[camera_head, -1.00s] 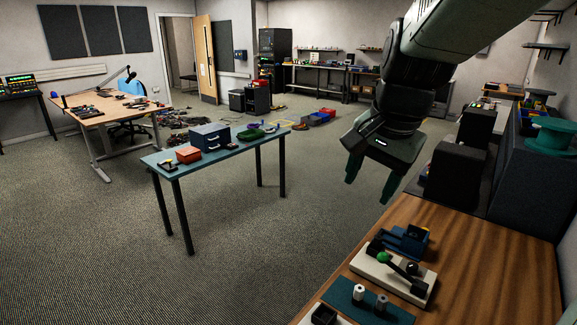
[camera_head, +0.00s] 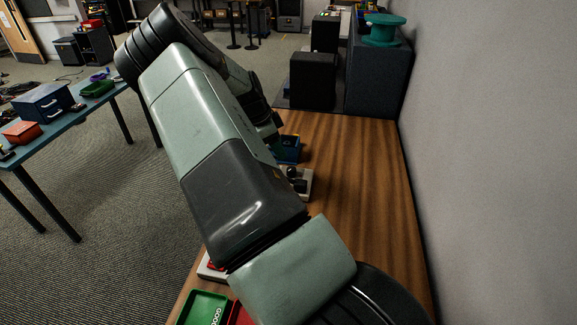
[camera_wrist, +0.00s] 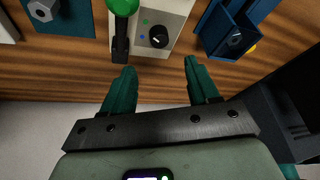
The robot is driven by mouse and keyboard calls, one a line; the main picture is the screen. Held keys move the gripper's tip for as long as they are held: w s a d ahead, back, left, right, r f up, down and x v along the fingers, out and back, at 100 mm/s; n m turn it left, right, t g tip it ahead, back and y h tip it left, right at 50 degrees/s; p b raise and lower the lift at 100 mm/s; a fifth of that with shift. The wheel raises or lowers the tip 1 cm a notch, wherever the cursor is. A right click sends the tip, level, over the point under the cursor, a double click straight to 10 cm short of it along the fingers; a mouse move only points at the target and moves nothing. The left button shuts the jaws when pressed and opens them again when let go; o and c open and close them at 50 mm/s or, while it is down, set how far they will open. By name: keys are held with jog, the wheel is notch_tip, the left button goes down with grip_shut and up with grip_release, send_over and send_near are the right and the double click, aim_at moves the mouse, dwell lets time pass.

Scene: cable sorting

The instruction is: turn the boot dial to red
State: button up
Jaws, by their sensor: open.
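The boot dial, a round black knob (camera_wrist: 159,36), sits on a cream panel (camera_wrist: 178,14) in the wrist view. A green dot and a blue dot show to its left; I make out no red mark. A pale line shows on the knob, but its exact direction is too small to tell. A black lever with a green ball (camera_wrist: 122,6) stands left of the knob. My gripper (camera_wrist: 160,80) is open and empty, its two dark green fingers apart from the knob and pointing toward the panel. In the head view my arm hides most of the panel (camera_head: 306,184).
A teal board (camera_wrist: 72,20) with another nut lies left. A green tray (camera_head: 204,309) lies at the near table edge. Dark boxes (camera_head: 313,80) stand at the back; the table's right side is clear.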

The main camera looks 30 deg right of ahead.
aim_at(291, 168)
jog(key=x, duration=1)
jog(key=shift+d+f, duration=0.15)
jog(key=shift+f, duration=0.2)
jog(key=c, duration=1)
jog(key=shift+c, duration=0.2)
